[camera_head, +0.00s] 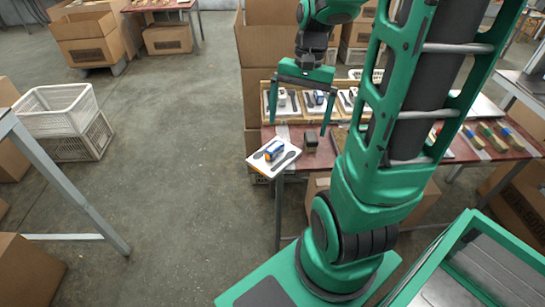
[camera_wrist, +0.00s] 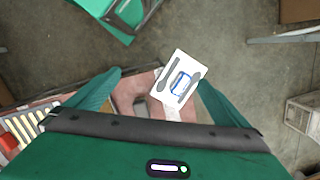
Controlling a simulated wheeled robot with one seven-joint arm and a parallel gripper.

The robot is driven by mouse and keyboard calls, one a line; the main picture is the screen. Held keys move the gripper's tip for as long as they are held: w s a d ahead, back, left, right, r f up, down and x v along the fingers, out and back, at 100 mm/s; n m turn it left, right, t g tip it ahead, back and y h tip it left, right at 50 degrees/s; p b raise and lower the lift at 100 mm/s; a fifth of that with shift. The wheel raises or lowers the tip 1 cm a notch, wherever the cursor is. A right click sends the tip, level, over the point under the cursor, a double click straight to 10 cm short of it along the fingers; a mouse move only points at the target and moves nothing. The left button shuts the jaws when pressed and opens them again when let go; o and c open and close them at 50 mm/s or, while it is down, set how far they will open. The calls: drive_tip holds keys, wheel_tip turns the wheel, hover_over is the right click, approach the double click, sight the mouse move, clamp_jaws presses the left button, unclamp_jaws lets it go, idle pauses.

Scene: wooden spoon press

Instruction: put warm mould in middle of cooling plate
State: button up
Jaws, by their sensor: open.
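A white plate (camera_head: 262,165) with two dark spoon shapes lies at the red table's left corner and reaches past its edge in the picture. In the wrist view the plate shows between and beyond the fingertips (camera_wrist: 158,82). I cannot tell which thing is the warm mould or the cooling plate.
A small grey block (camera_head: 311,142) stands on the red table (camera_head: 290,134) right of the plate. Wooden trays (camera_head: 267,103) with white plates stand behind. Colourful-handled items (camera_head: 492,137) lie at the right. The floor (camera_head: 165,170) on the left is clear.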

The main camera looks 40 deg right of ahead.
sight(275, 145)
drive_tip(key=w+d+f+m+y, duration=0.25)
drive_tip(key=w+f+m, duration=0.25)
drive_tip(key=w+f, duration=0.3)
drive_tip(key=x, duration=0.6)
drive_tip(key=w+x, duration=0.1)
drive_tip(key=x, duration=0.2)
drive_tip(key=shift+s+a+f, duration=0.1)
drive_tip(key=shift+a+f, duration=0.2)
drive_tip(key=shift+r, duration=0.1)
drive_tip(key=c, duration=1.7)
